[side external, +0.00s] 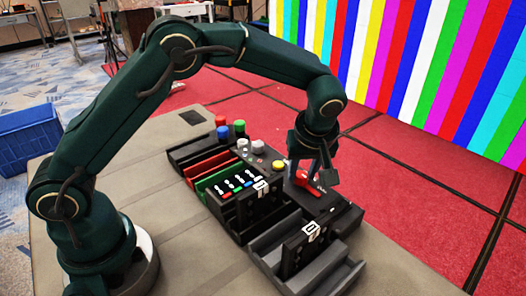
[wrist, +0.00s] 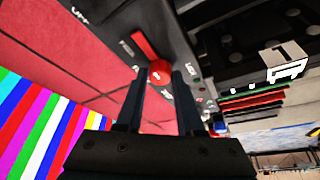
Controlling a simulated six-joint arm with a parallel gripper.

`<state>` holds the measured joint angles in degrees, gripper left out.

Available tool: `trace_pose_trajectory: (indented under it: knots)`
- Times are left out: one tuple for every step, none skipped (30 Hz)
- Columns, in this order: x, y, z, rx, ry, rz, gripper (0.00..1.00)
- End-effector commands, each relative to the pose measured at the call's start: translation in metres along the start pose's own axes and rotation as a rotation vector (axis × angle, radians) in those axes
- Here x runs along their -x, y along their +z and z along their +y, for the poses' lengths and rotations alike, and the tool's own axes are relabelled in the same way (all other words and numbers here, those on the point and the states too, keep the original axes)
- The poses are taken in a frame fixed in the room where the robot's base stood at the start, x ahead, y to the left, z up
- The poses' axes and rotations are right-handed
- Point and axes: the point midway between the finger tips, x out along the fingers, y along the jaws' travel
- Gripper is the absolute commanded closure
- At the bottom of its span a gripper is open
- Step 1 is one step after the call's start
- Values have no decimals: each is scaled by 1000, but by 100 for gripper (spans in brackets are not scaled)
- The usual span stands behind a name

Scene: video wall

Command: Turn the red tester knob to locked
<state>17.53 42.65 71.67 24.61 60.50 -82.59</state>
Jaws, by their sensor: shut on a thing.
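The red tester knob (side external: 305,178) sits on a black panel at the right end of the row of units. In the wrist view the red knob (wrist: 150,58) points up and left from its round hub, with small white labels around it that I cannot read reliably. My gripper (side external: 306,172) reaches down onto the knob from above. In the wrist view the two fingers of my gripper (wrist: 168,72) stand at the hub end of the knob and are shut on it. Part of the hub is hidden by the fingers.
Left of the knob are a yellow button (side external: 278,164), grey knobs, and a blue (side external: 222,132) and a green button (side external: 239,126). Black, red and green trays (side external: 212,180) stand beside them. An empty grey tray (side external: 275,258) lies in front. The bare table is at left.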

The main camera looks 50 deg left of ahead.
Motion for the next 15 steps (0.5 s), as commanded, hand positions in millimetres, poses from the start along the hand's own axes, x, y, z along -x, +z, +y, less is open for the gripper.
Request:
trace_pose_trajectory:
  knots:
    - [1,0,0,-17,8,0,100]
    - [1,0,0,-31,14,0,100]
    - [1,0,-1,-52,22,-1,100]
    - [1,0,-1,-69,29,0,100]
    - [1,0,-1,-88,37,0,100]
    - [1,0,-1,-115,48,0,100]
    - [1,0,-2,-137,57,-1,100]
    - [1,0,-2,-159,67,0,100]
    - [1,0,-2,-191,80,0,100]
    - [1,0,-2,-216,90,0,100]
    - [1,-1,-2,-242,101,0,100]
    - [1,-1,-2,-276,116,0,100]
    - [1,-1,-3,-302,126,-1,100]
    - [1,-1,-3,-329,138,-1,100]
    - [1,-1,-3,-365,152,-1,100]
